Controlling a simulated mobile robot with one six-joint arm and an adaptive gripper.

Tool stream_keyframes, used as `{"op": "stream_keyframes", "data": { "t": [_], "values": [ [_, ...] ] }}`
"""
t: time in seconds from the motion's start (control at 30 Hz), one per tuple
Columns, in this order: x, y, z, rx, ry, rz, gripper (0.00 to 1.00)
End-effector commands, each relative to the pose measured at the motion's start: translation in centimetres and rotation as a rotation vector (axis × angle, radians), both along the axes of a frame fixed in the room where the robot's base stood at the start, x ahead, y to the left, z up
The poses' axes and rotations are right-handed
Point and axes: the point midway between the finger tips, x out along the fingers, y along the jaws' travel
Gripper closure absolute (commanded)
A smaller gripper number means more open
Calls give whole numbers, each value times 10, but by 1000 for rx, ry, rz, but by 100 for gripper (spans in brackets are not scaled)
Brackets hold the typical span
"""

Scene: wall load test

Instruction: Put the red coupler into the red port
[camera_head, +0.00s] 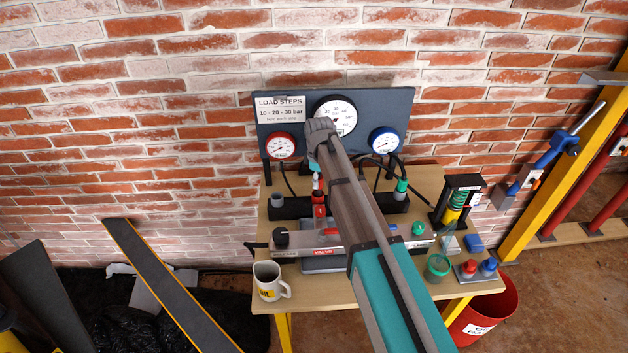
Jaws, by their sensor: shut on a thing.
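My gripper (316,168) is at the end of my arm, in front of the gauge panel, pointing down. Its fingers are small and partly hidden by my wrist. It is shut on the red coupler (319,205), which stands upright just below it, at the black rail (290,208) on the bench. I cannot tell whether the coupler is seated in the rail or clear of it. A red part (329,231) shows on the grey valve block (310,246) in front; I cannot tell whether it is the red port. My arm hides the middle of the bench.
The gauge panel (262,125) stands behind. A green coupler (401,187) with a hose is at the rail's right. A mug (268,281) stands front left, a green cup (437,267) front right. Red and blue caps (478,268) sit right. A red bin (491,318) is beside the bench.

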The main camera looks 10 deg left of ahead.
Motion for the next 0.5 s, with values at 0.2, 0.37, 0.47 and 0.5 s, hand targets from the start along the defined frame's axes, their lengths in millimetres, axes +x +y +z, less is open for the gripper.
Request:
{"op": "stream_keyframes", "data": {
  "t": [0.2,0.37,0.47,0.5],
  "values": [
    [0,0,0,0,0,0,100],
    [0,0,-1,0,0,0,100],
    [0,0,-3,0,0,0,100],
    [0,0,-4,0,0,0,100]
  ]
}}
